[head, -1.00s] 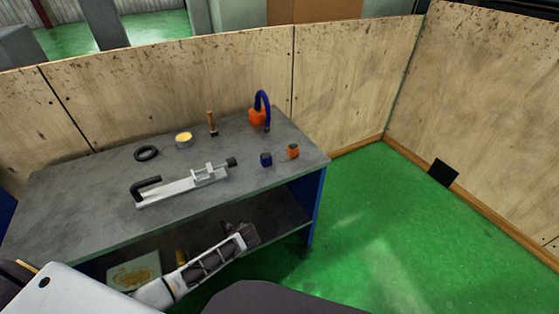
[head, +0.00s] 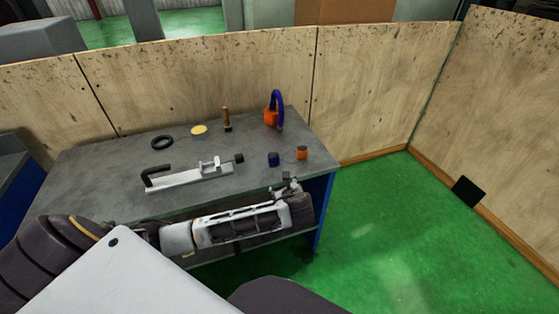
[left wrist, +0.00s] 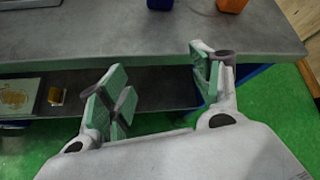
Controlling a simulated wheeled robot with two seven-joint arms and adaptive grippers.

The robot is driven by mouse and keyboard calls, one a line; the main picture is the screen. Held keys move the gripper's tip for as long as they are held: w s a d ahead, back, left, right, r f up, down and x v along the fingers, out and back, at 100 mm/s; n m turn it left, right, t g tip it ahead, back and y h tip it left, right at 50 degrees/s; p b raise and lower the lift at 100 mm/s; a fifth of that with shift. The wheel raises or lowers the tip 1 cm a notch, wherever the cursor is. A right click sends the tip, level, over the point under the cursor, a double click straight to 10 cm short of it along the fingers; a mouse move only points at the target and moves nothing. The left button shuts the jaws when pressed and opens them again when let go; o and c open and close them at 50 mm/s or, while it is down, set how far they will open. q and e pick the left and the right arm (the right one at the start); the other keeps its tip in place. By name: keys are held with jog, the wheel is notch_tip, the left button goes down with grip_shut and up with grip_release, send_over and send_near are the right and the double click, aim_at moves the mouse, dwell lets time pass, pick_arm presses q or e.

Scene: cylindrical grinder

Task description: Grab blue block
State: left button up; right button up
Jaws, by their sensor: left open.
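The blue block (head: 274,159) sits on the grey tabletop near its front right edge, just left of a small orange block (head: 302,152). In the left wrist view the blue block (left wrist: 160,4) is cut off by the top edge, with the orange block (left wrist: 232,5) to its right. My left gripper (head: 289,186) is at the table's front edge, in front of the blue block and apart from it. In the left wrist view the left gripper (left wrist: 160,92) is open, with nothing between its green pads. My right gripper is not in view.
On the table (head: 110,170) are a grey vise-like fixture (head: 190,178), a black ring (head: 162,142), a yellow-topped disc (head: 199,130), a brush-like tool (head: 227,119) and an orange can with blue hose (head: 273,112). Wooden panels (head: 210,80) stand behind. Green floor lies right.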

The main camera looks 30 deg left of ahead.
aim_at(274, 159)
pick_arm(q)
notch_tip(274, 159, up, 6)
jog(key=w+a+f+m+t+y, duration=0.1)
jog(key=w+a+m+y, duration=0.1)
jog(key=m, duration=0.1)
jog(key=shift+m, duration=0.4)
jog(key=x, duration=0.2)
jog(key=r+x, duration=0.1)
jog(key=x, duration=0.5)
jog(key=shift+w+a+r, duration=0.25)
jog(key=shift+w+r, duration=0.05)
jog(key=shift+w+a+f, duration=0.1)
jog(key=shift+w+a, duration=0.05)
jog(key=shift+w, duration=0.05)
jog(key=shift+w+a+f, duration=0.15)
jog(key=shift+w+a, duration=0.1)
jog(key=shift+b+x, duration=0.3)
jog(key=shift+x, duration=1.9)
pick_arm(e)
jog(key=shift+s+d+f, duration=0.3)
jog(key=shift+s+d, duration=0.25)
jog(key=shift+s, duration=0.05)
pick_arm(q)
jog(key=shift+d, duration=0.1)
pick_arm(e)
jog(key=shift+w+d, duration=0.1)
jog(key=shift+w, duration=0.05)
